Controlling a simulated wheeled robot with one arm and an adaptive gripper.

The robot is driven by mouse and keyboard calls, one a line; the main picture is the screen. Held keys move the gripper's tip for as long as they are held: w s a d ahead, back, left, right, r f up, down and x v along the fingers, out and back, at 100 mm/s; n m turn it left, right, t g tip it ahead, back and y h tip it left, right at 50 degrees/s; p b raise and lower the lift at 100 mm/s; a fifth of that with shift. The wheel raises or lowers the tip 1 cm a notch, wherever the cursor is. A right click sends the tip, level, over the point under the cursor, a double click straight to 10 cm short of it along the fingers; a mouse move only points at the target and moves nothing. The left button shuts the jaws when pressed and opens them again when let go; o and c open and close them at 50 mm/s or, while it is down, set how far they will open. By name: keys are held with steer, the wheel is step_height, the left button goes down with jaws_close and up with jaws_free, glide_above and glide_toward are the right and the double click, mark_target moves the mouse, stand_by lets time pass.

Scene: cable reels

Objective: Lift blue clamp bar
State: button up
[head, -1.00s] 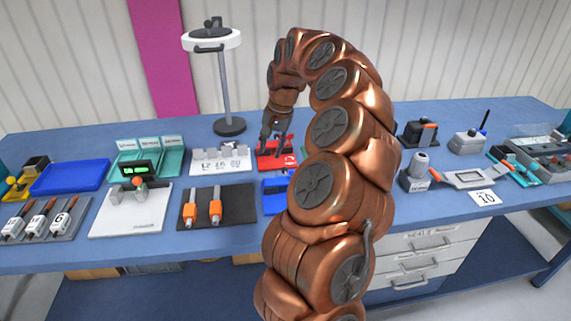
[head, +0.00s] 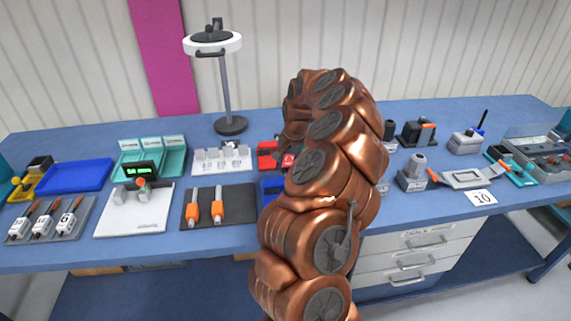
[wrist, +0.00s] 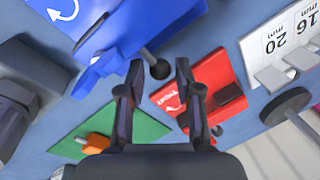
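The blue clamp fixture (wrist: 97,22) fills the upper left of the wrist view, with a white curved arrow on its base. Its blue clamp bar (wrist: 150,33) lies diagonally across it. A grey rod with a dark round knob (wrist: 160,70) sticks out from the bar. My gripper (wrist: 159,72) is open, with its fingertips on either side of the knob and visible gaps to it. In the head view only the left edge of the blue fixture (head: 268,193) shows; my arm hides the rest and the gripper.
A red clamp fixture (wrist: 205,88) lies close to the right finger. A green plate with an orange handle (wrist: 97,143) is at lower left of the wrist view. A white gauge block (head: 222,160) and a dark mat with orange-handled tools (head: 240,203) stand left of the fixtures.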

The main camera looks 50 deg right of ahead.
steer(key=shift+f, duration=0.15)
jaws_close()
stand_by(0.4)
